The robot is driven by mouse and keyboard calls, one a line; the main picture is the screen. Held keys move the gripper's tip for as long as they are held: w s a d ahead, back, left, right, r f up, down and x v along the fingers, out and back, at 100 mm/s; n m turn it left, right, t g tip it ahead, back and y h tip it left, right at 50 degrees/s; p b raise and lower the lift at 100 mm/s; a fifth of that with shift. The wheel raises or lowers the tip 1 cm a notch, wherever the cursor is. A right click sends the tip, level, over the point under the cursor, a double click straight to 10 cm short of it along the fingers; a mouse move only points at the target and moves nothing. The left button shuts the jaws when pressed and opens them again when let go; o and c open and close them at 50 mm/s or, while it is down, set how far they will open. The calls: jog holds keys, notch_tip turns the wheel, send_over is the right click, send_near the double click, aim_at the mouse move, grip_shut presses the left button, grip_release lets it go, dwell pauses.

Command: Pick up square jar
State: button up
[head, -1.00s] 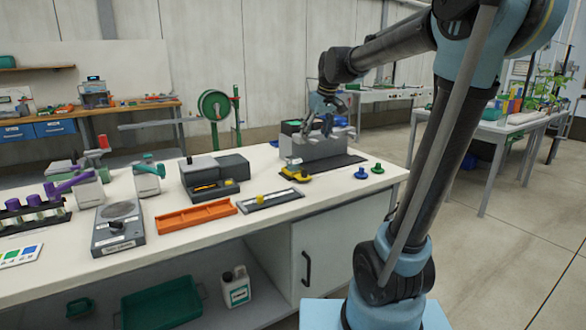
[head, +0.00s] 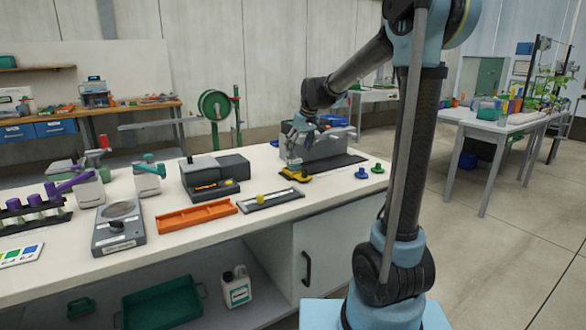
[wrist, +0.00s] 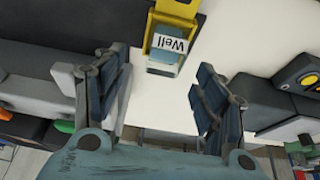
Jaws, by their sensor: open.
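A yellow item with a white "Well" label (wrist: 170,45) and a grey-blue block face lies ahead of my gripper in the wrist view. I cannot tell whether it is the square jar. In the head view a low yellow-and-black item (head: 296,175) sits on the white bench, partly covered by my gripper (head: 292,160). My gripper (wrist: 163,80) is open, with its two fingers spread and white bench top between them. The labelled item is beyond the fingertips, apart from them.
An orange tray (head: 195,216), a dark grey device (head: 210,178) and a blue knob (head: 361,172) are nearby. Bare bench lies at the front edge.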

aim_at(293, 158)
jog(key=shift+x, duration=0.9)
jog(key=f, duration=0.1)
jog(key=a+f, duration=0.1)
jog(key=w+f, duration=0.1)
jog(key=shift+a+f, duration=0.15)
jog(key=shift+a, duration=0.2)
jog(key=shift+w+a+f, duration=0.1)
jog(key=shift+w+f, duration=0.15)
jog(key=shift+f, duration=0.3)
jog(key=shift+c, duration=0.2)
jog(key=c, duration=1.2)
